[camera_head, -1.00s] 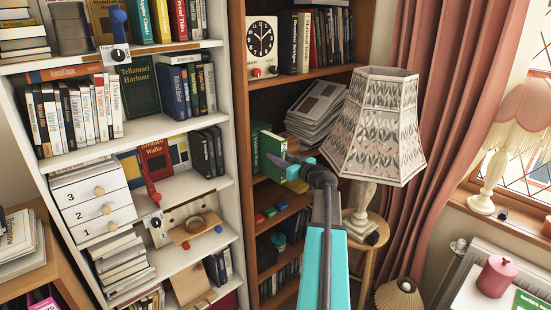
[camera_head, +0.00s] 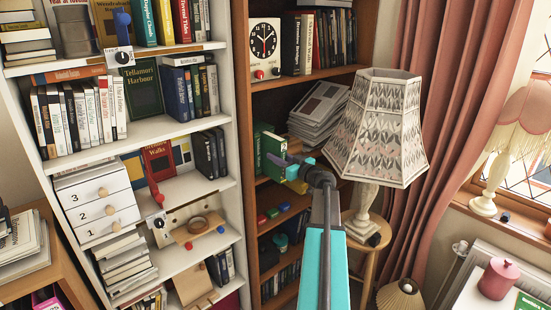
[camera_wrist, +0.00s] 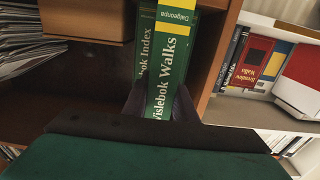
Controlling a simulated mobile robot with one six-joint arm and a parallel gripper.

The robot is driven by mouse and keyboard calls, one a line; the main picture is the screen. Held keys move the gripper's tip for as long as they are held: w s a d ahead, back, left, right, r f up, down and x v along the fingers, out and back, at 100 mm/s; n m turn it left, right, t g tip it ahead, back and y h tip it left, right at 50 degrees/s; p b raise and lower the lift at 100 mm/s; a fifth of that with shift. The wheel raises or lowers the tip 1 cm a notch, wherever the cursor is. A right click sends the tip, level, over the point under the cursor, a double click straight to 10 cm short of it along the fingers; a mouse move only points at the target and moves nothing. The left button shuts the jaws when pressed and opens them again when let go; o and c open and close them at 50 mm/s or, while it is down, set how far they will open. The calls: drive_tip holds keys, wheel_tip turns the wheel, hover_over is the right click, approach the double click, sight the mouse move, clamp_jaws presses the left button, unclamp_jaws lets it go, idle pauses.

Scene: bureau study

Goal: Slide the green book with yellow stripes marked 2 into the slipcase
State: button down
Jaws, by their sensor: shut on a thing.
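My gripper (camera_head: 297,168) is shut on a green book (camera_head: 273,153) in the dark wooden bookcase. In the wrist view, its fingers (camera_wrist: 159,105) close on both sides of the spine of this green book (camera_wrist: 166,62), which is upright with a yellow stripe near the top and white lettering ending in "Walks". A mark 2 is not visible. A second green book (camera_wrist: 146,40), lettered "Index", stands just left of and behind it. A darker green upright piece (camera_head: 259,136) shows behind the held book in the head view; I cannot tell whether it is the slipcase.
A stack of magazines (camera_head: 318,112) lies to the right on the same shelf. The patterned lamp (camera_head: 377,125) stands close to the arm on the right. The bookcase's side panel (camera_wrist: 215,55) is right of the book in the wrist view. A clock (camera_head: 264,45) stands above.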

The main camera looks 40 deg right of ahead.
sight(270, 151)
drive_tip(key=shift+w+d+r+p, duration=0.15)
drive_tip(key=shift+w+p, duration=0.9)
drive_tip(key=shift+w, duration=1.2)
idle(1.5)
drive_tip(key=c, duration=1.4)
unclamp_jaws()
drive_tip(key=shift+o, duration=0.2)
drive_tip(key=shift+o, duration=0.3)
drive_tip(key=o, duration=0.3)
drive_tip(key=shift+s, duration=0.2)
